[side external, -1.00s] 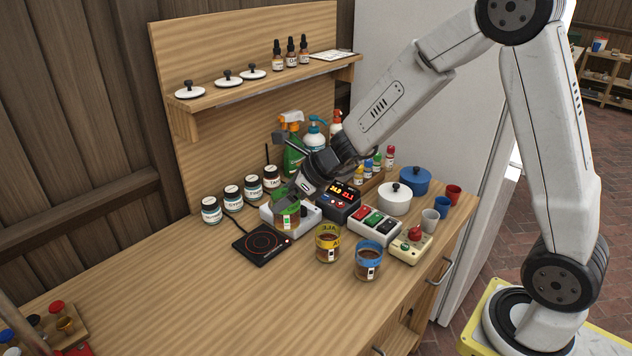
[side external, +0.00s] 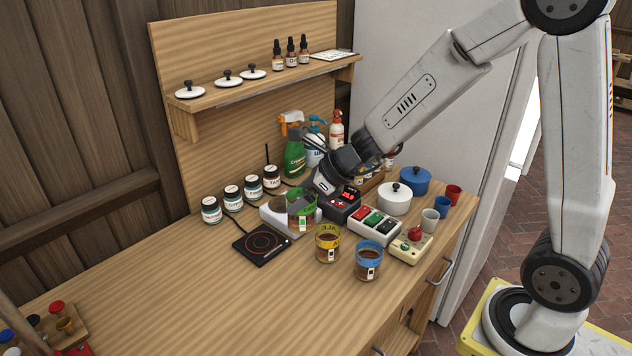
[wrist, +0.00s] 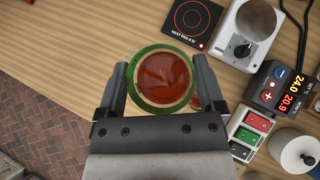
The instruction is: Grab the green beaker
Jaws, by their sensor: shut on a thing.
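The green beaker (side external: 301,208) has a green band and holds a reddish-brown liquid. In the side view it appears just in front of the white scale-like device with a knob (side external: 272,214); I cannot tell its exact height above the table. My gripper (side external: 303,196) reaches down to it from the upper right. In the wrist view, the two dark fingers of my gripper (wrist: 160,82) press on opposite sides of the green beaker (wrist: 163,104), seen from above. The beaker's underside is hidden.
A yellow-banded beaker (side external: 328,244) and a blue-banded beaker (side external: 369,260) stand in front. A black heat pad (side external: 262,245) lies left. A display unit (side external: 343,206), switch box (side external: 375,225) and white pot (side external: 394,198) stand right.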

